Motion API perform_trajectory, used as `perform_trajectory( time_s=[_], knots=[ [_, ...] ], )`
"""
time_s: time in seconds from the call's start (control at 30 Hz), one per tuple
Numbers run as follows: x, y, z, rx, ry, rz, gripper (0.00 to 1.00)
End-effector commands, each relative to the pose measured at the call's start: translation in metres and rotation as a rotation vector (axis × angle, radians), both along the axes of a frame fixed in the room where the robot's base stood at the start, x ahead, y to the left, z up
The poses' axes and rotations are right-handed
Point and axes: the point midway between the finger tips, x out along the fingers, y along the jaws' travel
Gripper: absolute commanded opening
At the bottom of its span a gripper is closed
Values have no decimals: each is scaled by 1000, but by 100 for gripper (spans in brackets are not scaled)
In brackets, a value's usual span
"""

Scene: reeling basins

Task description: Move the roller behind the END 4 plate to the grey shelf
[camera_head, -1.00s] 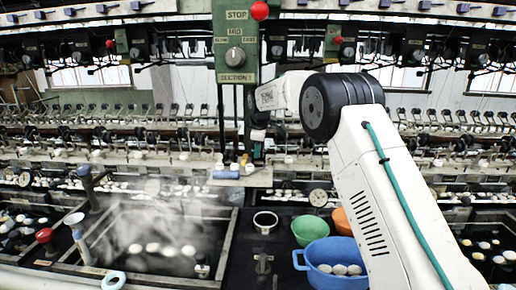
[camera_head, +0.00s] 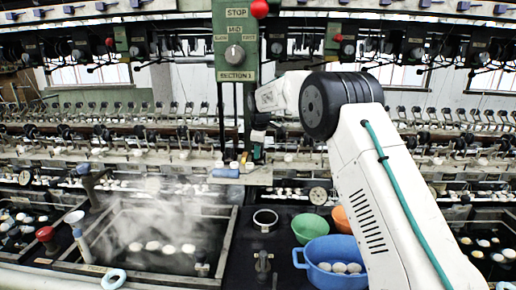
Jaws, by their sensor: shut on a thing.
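My white arm with a black joint reaches in from the lower right, and its wrist points left in front of the green control panel's post. My gripper (camera_head: 258,148) hangs below the wrist, small and dark, just above a small pale shelf (camera_head: 259,177). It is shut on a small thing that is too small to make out. A blue cylinder-like piece (camera_head: 225,173) lies at the left of that shelf, with small white and orange pieces behind it. I cannot read an END 4 plate, and I cannot tell which roller is behind it.
A green panel (camera_head: 236,75) reads STOP, MID and SECTION 1. A steaming basin (camera_head: 150,262) lies at front left. A blue tub (camera_head: 320,275) with white cocoons, a green bowl (camera_head: 310,228) and an orange bowl (camera_head: 341,222) stand right of centre. The machine's reeling rows run across the back.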

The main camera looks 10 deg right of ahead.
Motion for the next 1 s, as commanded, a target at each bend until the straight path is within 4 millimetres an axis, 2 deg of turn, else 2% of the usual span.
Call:
perform_trajectory(
  time_s=[0.83, 0.87, 0.9, 0.93, 1.0],
  knots=[
    [0, 0, -7, 0, 0, 0, 20],
    [0, 0, -7, 0, 0, 0, 52],
    [0, 0, -7, 0, 0, 0, 63],
    [0, 0, -7, 0, 0, 0, 71],
    [0, 0, -7, 0, 0, 0, 72]
  ],
)
